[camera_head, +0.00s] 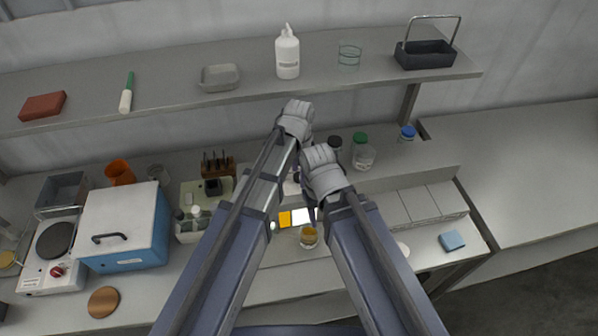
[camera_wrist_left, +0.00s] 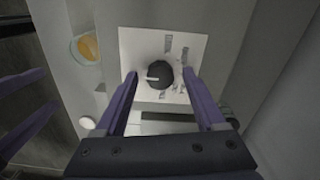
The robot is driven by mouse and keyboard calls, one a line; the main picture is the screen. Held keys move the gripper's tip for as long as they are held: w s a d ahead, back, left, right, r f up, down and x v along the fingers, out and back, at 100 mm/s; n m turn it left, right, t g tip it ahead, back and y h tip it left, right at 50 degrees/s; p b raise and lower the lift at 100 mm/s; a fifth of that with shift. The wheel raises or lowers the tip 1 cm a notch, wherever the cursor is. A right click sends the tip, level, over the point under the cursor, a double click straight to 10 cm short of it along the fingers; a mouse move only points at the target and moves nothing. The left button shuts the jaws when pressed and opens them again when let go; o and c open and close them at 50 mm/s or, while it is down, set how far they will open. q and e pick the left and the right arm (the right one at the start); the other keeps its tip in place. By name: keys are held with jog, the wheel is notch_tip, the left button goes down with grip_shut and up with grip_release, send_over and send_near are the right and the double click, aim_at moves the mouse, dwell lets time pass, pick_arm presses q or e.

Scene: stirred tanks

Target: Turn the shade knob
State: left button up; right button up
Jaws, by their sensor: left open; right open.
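The shade knob (camera_wrist_left: 158,74) is a round black knob with a pale pointer line, set on a white plate (camera_wrist_left: 135,40) with grey marks. It shows in the left wrist view; in the head view my arms hide it. My left gripper (camera_wrist_left: 160,80) is open, its two purple fingers on either side of the knob with gaps visible. Whether the tips are level with it I cannot tell. My right gripper (camera_head: 314,205) is lower in the head view, its fingers partly hidden; two purple fingers also show at the left wrist view's left edge.
A beaker with orange liquid (camera_head: 308,237) stands close to my right gripper. Orange (camera_head: 285,219) and white (camera_head: 301,216) patches are beside it. Jars (camera_head: 363,157) stand behind. A shelf (camera_head: 180,93) runs above; a blue box (camera_head: 125,228) stands left.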

pick_arm(q)
jog(key=shift+r+p, duration=3.85)
jog(key=shift+r, duration=0.1)
jog(key=shift+s+f, duration=0.1)
